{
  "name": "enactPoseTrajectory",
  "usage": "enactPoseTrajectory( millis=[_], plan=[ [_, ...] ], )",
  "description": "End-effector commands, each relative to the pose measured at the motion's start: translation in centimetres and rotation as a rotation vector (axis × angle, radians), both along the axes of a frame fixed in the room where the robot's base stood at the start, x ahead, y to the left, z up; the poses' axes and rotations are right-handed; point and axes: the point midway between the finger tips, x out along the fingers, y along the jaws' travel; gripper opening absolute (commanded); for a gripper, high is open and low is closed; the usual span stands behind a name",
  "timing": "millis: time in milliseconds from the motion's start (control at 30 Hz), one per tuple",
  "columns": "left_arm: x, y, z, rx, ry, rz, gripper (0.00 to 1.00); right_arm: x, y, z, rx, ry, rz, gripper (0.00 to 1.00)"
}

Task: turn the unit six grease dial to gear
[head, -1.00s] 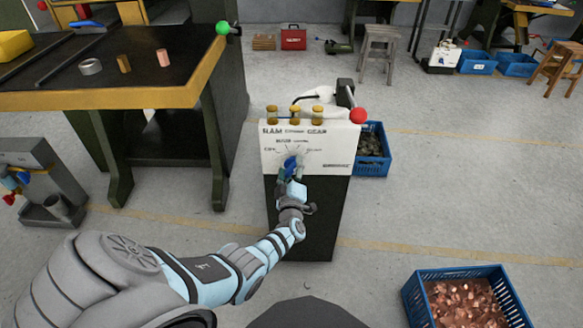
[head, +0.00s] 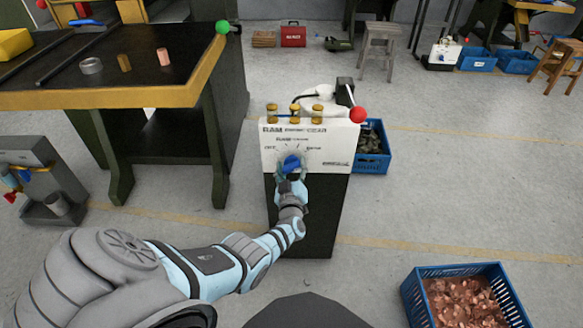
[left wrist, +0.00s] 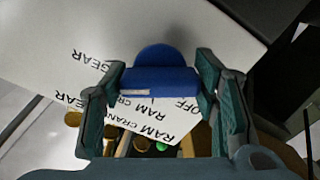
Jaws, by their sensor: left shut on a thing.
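The grease dial (head: 292,162) is a blue knob on the white front panel (head: 342,150) of a dark pedestal unit. Printed words OFF, RAM, CRANK and GEAR stand around it, with OFF at the left and GEAR at the right in the head view. My left gripper (head: 291,172) is shut on the dial. In the left wrist view the blue dial (left wrist: 158,72) sits between both fingers, with a whitish mark on its lower left edge. I cannot tell exactly which word the mark points at. My right gripper is not in view.
A crate of copper pieces (head: 411,303) is at lower right. A workbench (head: 150,98) stands at left.

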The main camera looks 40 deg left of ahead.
Motion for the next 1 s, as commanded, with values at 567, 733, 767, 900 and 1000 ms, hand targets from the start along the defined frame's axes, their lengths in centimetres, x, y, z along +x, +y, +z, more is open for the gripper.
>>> enactPoseTrajectory(
  millis=[567,733,767,900,1000],
  plan=[
    [0.0,0.0,-0.1,-0.002,0.001,0.000,0.75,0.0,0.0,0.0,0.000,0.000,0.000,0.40],
    [-0.4,-0.2,-0.2,-0.001,-0.001,0.000,0.75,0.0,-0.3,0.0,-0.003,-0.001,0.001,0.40],
    [-0.5,-0.4,-0.2,-0.001,0.000,0.001,0.75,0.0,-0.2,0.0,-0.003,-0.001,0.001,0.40],
    [-2.1,-1.5,-0.1,-0.003,-0.002,-0.001,0.75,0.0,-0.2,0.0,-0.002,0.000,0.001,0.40],
    [-4.3,-3.1,-0.2,-0.006,0.000,-0.001,0.75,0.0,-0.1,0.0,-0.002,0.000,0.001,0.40]
  ],
)
